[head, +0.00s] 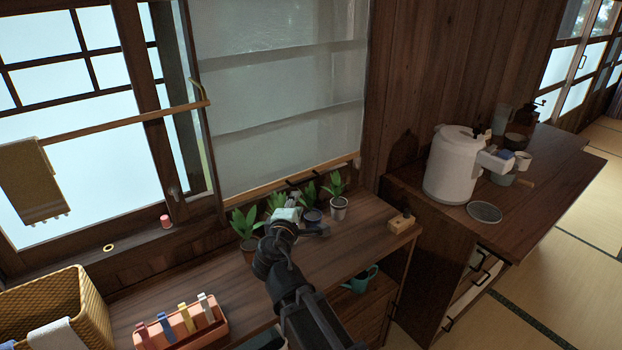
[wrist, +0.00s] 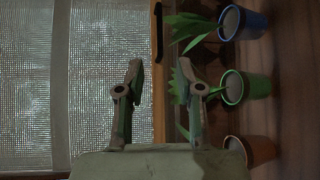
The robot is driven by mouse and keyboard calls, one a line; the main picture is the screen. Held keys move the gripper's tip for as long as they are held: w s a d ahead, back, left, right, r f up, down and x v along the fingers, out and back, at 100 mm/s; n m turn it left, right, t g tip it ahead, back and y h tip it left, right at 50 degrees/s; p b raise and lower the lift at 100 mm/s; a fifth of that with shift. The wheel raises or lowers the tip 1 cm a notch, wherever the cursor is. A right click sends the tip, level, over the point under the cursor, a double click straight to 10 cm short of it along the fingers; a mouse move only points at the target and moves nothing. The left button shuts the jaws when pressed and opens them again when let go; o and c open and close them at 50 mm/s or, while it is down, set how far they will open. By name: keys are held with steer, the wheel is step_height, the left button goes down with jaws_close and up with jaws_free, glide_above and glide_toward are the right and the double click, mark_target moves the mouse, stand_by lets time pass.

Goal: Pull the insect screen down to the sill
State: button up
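The insect screen (head: 285,85) is a pale grey mesh panel over the right window, with a light wooden bar (head: 250,192) along its bottom edge. In the wrist view, the mesh (wrist: 100,75) fills the left side and the bar (wrist: 159,110) runs up the picture. A dark handle (wrist: 158,30) shows on the bar. My gripper (wrist: 162,72) is open, its two fingers apart on either side of the bar as seen there. I cannot tell whether it touches the bar. In the head view, my gripper (head: 290,212) is among the plants and partly hides the handle area.
Potted plants stand close below the bar, including a blue pot (wrist: 250,24), a green pot (wrist: 240,88) and an orange pot (wrist: 255,150). A small wooden block (head: 402,222) sits at the counter's right end. A coral box (head: 190,325) and basket (head: 50,300) stand left.

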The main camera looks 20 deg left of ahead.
mark_target(305, 182)
steer(key=p+x, duration=0.2)
steer(key=x, duration=1.2)
steer(key=shift+w+a, duration=0.1)
steer(key=shift+w, duration=0.3)
jaws_close()
steer(key=shift+f, duration=0.1)
